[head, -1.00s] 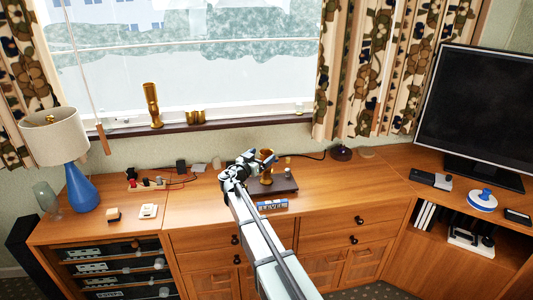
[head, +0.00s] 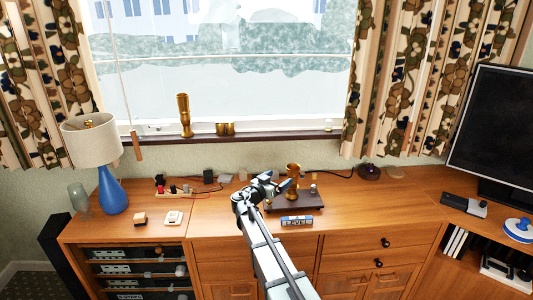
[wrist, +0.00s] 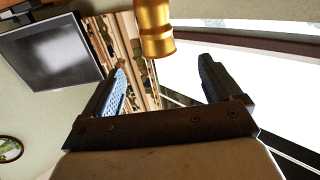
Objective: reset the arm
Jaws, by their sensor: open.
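My gripper (head: 284,187) is over the wooden sideboard in the head view, beside a brass goblet-like cup (head: 293,171) that stands on a dark tray (head: 310,203). In the wrist view my gripper (wrist: 162,88) has its two fingers wide apart, with nothing between them. A brass object (wrist: 154,28) shows beyond the fingertips at the top of that view; I cannot tell whether it is the same cup. No contact between fingers and cup can be made out.
A level-like block (head: 297,221) lies in front of the tray. A television (head: 497,125) is at right.

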